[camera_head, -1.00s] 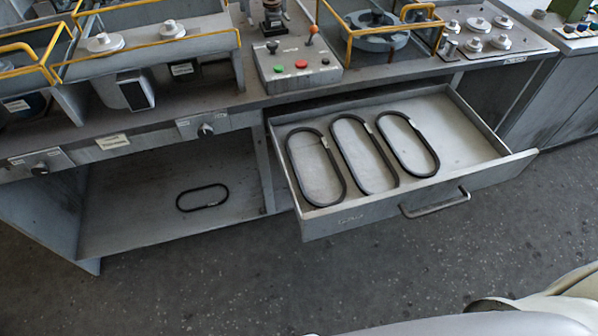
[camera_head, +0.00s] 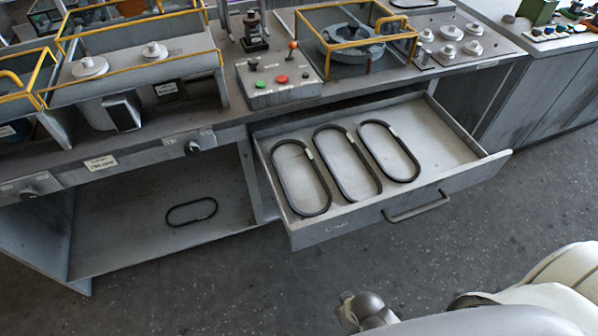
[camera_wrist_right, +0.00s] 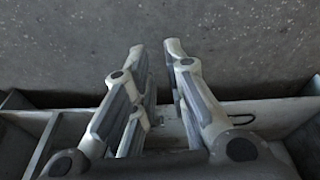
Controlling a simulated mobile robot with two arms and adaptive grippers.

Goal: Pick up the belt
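Three black oval belts lie side by side in the open drawer (camera_head: 440,150): a left belt (camera_head: 275,172), a middle belt (camera_head: 334,172) and a right belt (camera_head: 378,158). Each has a small pale tag. Another black belt (camera_head: 191,222) lies on the lower shelf (camera_head: 120,240) at the left. My right gripper shows in the right wrist view (camera_wrist_right: 156,52), its two fingers apart with nothing between them. My left gripper is not in view.
The drawer handle (camera_head: 416,207) sticks out at the front. Above are a control box (camera_head: 280,88) with buttons and a lever, and yellow-railed fixtures (camera_head: 350,40). A dark loop (camera_head: 412,3) lies at the top edge. The floor (camera_head: 250,290) before the bench is clear.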

